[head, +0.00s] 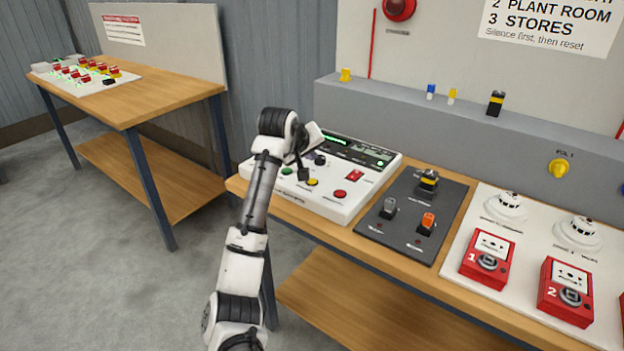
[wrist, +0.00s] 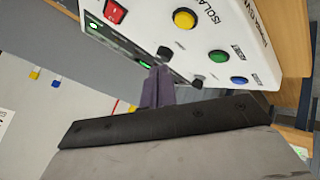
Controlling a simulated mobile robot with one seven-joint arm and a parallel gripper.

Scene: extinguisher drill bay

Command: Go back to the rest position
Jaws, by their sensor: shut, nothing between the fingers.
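My white and black arm reaches up from the bottom of the head view. My gripper (head: 304,174) is at its end, over the left part of a white control panel (head: 330,206) on the wooden bench. The closed fingers (wrist: 157,84) show in the wrist view in front of the panel face, with nothing between them. I cannot tell whether the fingertips touch the panel. My gripper hides part of it.
Right of the panel are a dark plate (head: 400,243) with switches, and a white board (head: 465,228) with red call points (head: 487,259) and detectors. A grey ledge (head: 410,115) runs behind. Another bench (head: 150,95) stands at left. Grey floor (head: 110,260) between is clear.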

